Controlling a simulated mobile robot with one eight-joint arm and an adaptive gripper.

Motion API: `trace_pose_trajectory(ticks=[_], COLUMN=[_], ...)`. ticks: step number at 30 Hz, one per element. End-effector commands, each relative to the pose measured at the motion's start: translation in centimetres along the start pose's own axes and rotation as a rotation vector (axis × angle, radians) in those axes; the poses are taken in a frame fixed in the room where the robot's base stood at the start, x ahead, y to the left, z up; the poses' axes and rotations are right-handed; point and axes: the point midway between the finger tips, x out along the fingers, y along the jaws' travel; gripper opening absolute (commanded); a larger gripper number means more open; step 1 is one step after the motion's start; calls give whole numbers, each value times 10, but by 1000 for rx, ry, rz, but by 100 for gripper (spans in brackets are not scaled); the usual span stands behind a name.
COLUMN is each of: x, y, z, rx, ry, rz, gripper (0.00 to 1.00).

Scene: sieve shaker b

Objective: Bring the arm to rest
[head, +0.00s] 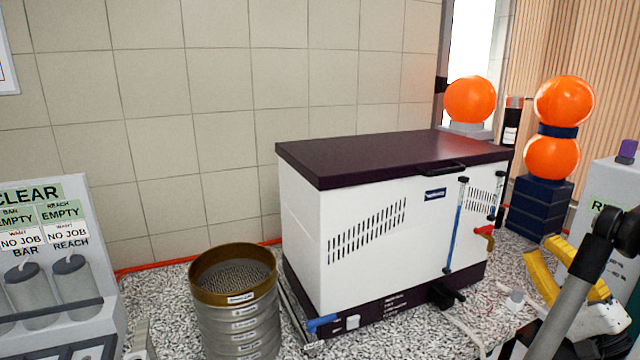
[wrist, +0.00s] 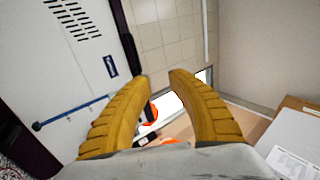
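My gripper (head: 543,248) is at the right of the head view, its yellow fingers raised in front of the right end of a white cabinet (head: 375,235) with a dark lid. In the wrist view my gripper (wrist: 160,82) shows two curved yellow fingers with a clear gap between the tips. It is open and holds nothing. The cabinet also shows at the left of the wrist view (wrist: 45,75). I cannot tell the exact distance between the fingers and the cabinet. Part of my arm crosses the lower right of the head view.
A stack of round sieves (head: 240,320) stands left of the cabinet on the speckled counter (head: 165,305). A grey sign rack (head: 105,275) with cylinders is at far left. Orange balls (head: 565,100) on a dark base stand behind right. A light box (head: 610,185) is at the right edge.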

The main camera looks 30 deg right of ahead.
Motion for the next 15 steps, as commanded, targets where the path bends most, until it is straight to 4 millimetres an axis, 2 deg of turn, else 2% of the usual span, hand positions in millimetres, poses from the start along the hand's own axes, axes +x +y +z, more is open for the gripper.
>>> trace_pose_trajectory(ticks=[3, 11, 14, 15], x=[26, 71, 88, 94], y=[24, 79, 104, 116], z=[19, 72, 103, 119], rx=[26, 59, 62, 60], ry=[-41, -139, -195, -224], rz=[82, 281, 381, 427], gripper=[23, 23, 23, 23])
